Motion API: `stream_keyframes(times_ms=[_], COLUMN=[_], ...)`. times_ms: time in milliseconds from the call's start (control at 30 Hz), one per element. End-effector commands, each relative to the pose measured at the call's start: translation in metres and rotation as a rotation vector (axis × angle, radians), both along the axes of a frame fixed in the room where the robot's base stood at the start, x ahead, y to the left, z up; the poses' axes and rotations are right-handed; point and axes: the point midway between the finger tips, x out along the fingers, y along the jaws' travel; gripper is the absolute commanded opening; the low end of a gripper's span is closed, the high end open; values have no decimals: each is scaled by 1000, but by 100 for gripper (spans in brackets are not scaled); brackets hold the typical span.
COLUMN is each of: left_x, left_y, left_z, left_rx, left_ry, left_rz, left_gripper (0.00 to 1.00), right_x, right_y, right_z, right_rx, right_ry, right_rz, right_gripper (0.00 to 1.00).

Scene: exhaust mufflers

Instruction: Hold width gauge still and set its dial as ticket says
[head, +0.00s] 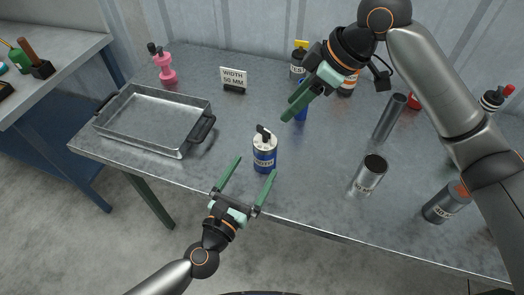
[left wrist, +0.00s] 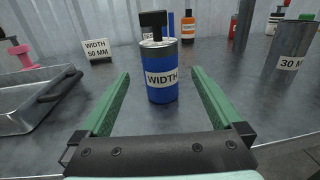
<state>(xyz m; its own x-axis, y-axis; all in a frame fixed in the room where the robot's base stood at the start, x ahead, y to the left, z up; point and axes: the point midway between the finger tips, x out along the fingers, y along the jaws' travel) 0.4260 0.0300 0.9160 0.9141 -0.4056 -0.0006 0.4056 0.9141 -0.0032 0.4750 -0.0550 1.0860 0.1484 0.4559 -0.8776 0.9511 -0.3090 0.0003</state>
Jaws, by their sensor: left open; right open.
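The width gauge (head: 264,152) is a blue can with a silver top, a black dial or handle on top and a white label. In the left wrist view the gauge (left wrist: 162,75) stands upright and its label reads WIDTH. The ticket (head: 233,79) is a white card reading WIDTH 50 MM; it also shows in the left wrist view (left wrist: 97,49). My left gripper (head: 257,166) is open, its green fingers pointing at the gauge from the front, apart from it. My right gripper (head: 291,108) is open above the table, behind and right of the gauge. The dial's setting is unreadable.
A metal tray (head: 152,122) with black handles stands at left. A pink object (head: 163,66) stands behind it. Metal tubes (head: 390,118), (head: 369,174) and (head: 440,204) stand or lie at right. Cans stand at the back, partly behind my right gripper. The table around the gauge is clear.

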Motion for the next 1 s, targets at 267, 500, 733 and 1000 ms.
stream_keyframes(times_ms=[267, 500, 733, 1000], left_x=[51, 84, 96, 96], left_y=[-23, -38, -43, -43], left_z=[2, 1, 1, 0], left_rx=[2, 4, 2, 2], left_ry=[-5, -4, -2, -2], left_rz=[-2, -2, -1, -1], left_gripper=[100, 100, 100, 99], right_x=[0, 0, 0, 0], right_y=[0, 0, 0, 0], right_z=[0, 0, 0, 0], right_rx=[0, 0, 0, 0], right_ry=[0, 0, 0, 0], right_rz=[0, 0, 0, 0], right_gripper=[50, 50, 50, 50])
